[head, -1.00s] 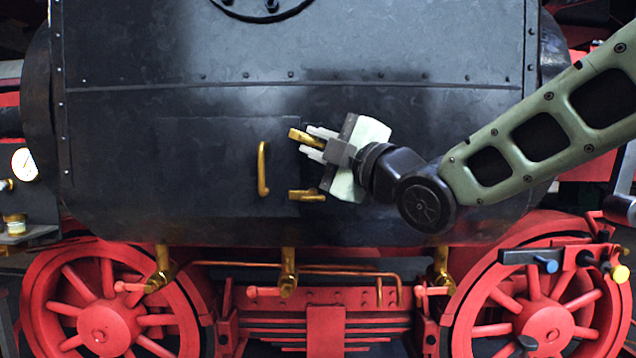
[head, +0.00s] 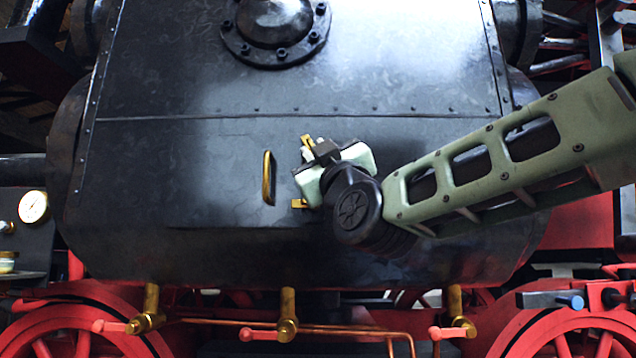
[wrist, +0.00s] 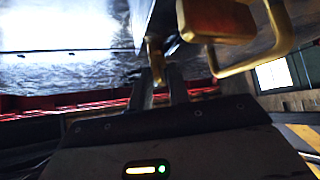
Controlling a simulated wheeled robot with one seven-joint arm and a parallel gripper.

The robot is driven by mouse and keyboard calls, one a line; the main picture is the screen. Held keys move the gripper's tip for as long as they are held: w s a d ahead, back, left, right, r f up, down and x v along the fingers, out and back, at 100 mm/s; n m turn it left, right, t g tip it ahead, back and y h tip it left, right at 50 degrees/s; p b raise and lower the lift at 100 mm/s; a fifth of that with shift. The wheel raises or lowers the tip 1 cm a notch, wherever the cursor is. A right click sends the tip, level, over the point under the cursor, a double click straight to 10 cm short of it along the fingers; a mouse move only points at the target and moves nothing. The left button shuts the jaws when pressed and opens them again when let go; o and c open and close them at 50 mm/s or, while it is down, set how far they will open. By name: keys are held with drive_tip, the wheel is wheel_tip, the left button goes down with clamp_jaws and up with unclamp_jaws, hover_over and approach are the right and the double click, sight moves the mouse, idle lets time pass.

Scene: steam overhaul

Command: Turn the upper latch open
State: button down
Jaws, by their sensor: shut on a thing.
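The upper latch (head: 306,139) is a small brass bar on the dark door panel, now pointing steeply upward. My gripper (head: 308,153) is shut on it, reaching up from the lower right and hiding its lower part. In the wrist view, the brass latch (wrist: 154,62) shows at the tips of my gripper (wrist: 163,82). The lower latch (head: 299,203) is a brass piece below, partly hidden by my wrist.
A vertical brass door handle (head: 268,178) stands close to the left of the latches; a brass loop shows near the fingers in the wrist view (wrist: 262,45). A domed bolted cover (head: 272,25) is above. Brass valves (head: 287,315) and red wheels lie below.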

drive_tip(key=shift+a+f+m+t+h+b, duration=0.1)
drive_tip(key=shift+m+t+h+b, duration=0.5)
drive_tip(key=shift+m+h, duration=1.3)
drive_tip(key=shift+a+f+m+t+h+b, duration=0.1)
drive_tip(key=shift+m+t+h+b, duration=0.45)
drive_tip(key=shift+m+h, duration=1.3)
drive_tip(key=shift+a+m+t+h+b, duration=0.1)
drive_tip(key=shift+m+t+h+b, duration=0.45)
drive_tip(key=shift+m+h, duration=1.3)
drive_tip(key=shift+r+m, duration=0.1)
drive_tip(key=shift+m, duration=0.7)
drive_tip(key=c, duration=1.6)
unclamp_jaws()
drive_tip(key=shift+o, duration=0.2)
drive_tip(key=b+v, duration=0.3)
drive_tip(key=v, duration=1.4)
drive_tip(key=shift+s, duration=0.2)
